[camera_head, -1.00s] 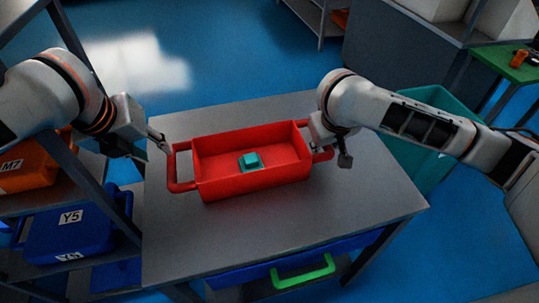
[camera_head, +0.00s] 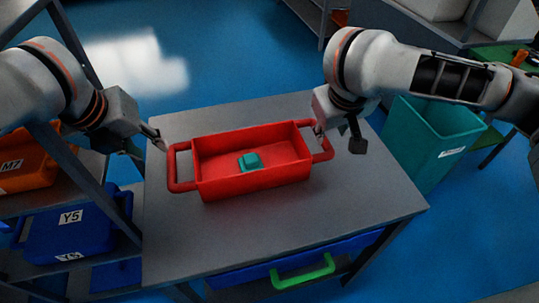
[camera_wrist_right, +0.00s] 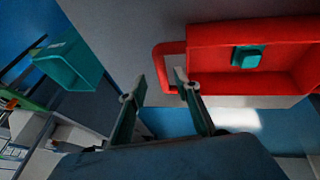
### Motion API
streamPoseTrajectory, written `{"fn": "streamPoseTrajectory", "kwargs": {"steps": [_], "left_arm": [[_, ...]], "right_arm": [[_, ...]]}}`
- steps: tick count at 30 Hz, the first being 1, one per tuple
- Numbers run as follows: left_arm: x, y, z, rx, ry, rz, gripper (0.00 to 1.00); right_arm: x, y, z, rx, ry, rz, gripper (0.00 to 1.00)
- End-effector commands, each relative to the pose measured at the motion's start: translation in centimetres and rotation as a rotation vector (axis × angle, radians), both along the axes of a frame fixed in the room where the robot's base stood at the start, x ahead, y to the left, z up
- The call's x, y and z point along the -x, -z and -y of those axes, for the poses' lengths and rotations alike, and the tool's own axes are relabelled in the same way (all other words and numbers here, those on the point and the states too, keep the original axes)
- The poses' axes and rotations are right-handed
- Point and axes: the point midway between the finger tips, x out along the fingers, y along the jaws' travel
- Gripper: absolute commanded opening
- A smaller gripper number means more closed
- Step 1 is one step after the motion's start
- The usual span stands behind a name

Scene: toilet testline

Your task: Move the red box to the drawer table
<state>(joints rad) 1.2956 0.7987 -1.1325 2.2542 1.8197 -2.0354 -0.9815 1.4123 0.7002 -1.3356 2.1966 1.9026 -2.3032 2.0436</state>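The red box (camera_head: 250,182) stands upright on a grey table (camera_head: 300,235), with a handle at each end. A small teal block (camera_head: 250,162) lies inside it. The table has a blue drawer (camera_head: 240,275) with a green handle (camera_head: 303,272) under its front edge. My left gripper (camera_head: 157,141) is just beside the box's left handle; its finger opening is unclear. My right gripper (camera_head: 319,130) is above and beside the right handle. In the right wrist view it (camera_wrist_right: 160,82) is open and empty, one fingertip close to or overlapping the red handle (camera_wrist_right: 170,70).
A teal bin (camera_head: 435,140) stands on the floor right of the table. A shelf at left holds an orange bin (camera_head: 28,170) and a blue bin (camera_head: 70,232). The tabletop in front of the box is clear. A green-topped table (camera_head: 500,55) is at the far right.

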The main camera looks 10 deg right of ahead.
Motion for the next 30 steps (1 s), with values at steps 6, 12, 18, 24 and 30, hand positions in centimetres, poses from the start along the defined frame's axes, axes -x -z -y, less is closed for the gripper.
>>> {"fn": "streamPoseTrajectory", "kwargs": {"steps": [6, 12, 18, 24, 30], "left_arm": [[0.0, 0.0, 0.0, 0.000, 0.000, 0.000, 0.32], [0.0, 0.0, 0.0, 0.000, 0.000, 0.000, 0.32], [0.0, 0.0, 0.0, 0.000, 0.000, 0.000, 0.32], [0.0, 0.0, 0.0, 0.000, 0.000, 0.000, 0.32], [0.0, -1.6, 0.0, 0.000, 0.001, 0.011, 0.32]], "right_arm": [[0.7, -1.6, -0.3, 0.000, 0.000, 0.002, 0.32], [0.9, -2.0, -0.3, -0.001, 0.001, 0.000, 0.32], [0.9, -2.0, -0.3, -0.001, 0.001, -0.001, 0.32], [0.9, -2.0, -0.3, 0.000, 0.001, -0.001, 0.32], [0.9, -3.5, -0.3, 0.000, 0.000, 0.011, 0.32]]}}
